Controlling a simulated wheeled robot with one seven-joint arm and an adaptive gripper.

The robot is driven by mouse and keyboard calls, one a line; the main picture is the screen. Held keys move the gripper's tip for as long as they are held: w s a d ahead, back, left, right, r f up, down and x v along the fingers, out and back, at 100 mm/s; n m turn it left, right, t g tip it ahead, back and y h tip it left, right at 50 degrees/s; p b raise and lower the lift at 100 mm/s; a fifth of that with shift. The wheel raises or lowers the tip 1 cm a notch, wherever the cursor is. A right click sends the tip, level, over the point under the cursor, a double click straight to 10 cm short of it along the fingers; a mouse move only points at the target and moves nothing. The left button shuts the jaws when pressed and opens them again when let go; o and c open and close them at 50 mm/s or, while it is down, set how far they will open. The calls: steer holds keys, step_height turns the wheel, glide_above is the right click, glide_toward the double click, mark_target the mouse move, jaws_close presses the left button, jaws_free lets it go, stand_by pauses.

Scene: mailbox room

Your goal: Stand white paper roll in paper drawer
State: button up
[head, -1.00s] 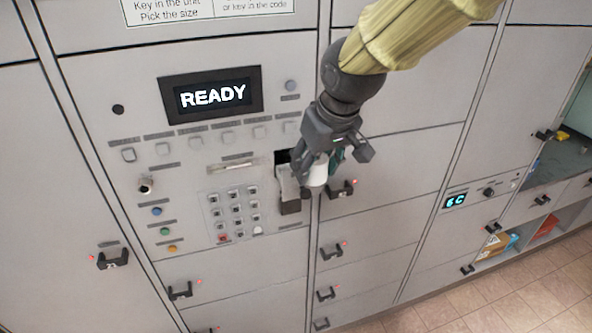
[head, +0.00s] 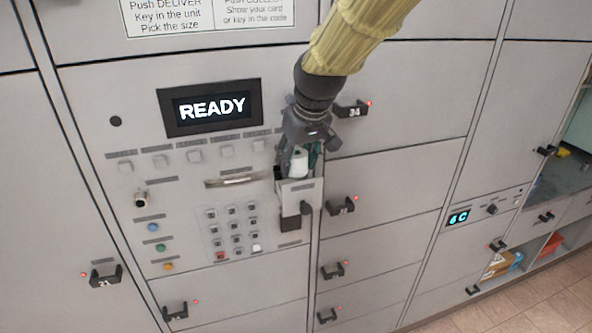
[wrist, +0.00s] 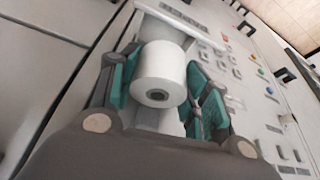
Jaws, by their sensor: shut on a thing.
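The white paper roll (wrist: 160,72) is between the teal fingers of my gripper (wrist: 158,85) in the wrist view, with its cored end facing the camera. In the head view the roll (head: 299,163) shows below my gripper (head: 300,160), at the mouth of the paper drawer (head: 300,193). The drawer is a small grey bin pulled out from the panel, with a dark handle on its front. The roll looks roughly upright over or partly in the drawer; its lower end is hidden by the drawer front.
The panel has a READY screen (head: 210,107) and a keypad (head: 232,230) left of the drawer. Black locker handles (head: 341,206) stick out to the right of the drawer. A receipt slot (head: 232,181) lies just left.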

mark_target(297, 172)
steer(key=shift+f+p, duration=1.05)
steer(key=shift+f, duration=0.8)
steer(key=shift+w+a+f+p, duration=0.1)
steer(key=shift+w+f+p, duration=0.2)
steer(key=shift+f, duration=0.1)
steer(key=shift+s, duration=0.15)
steer(key=shift+f, duration=0.1)
steer(key=shift+f, duration=0.3)
steer(key=shift+s+f, duration=0.15)
steer(key=shift+f, duration=0.15)
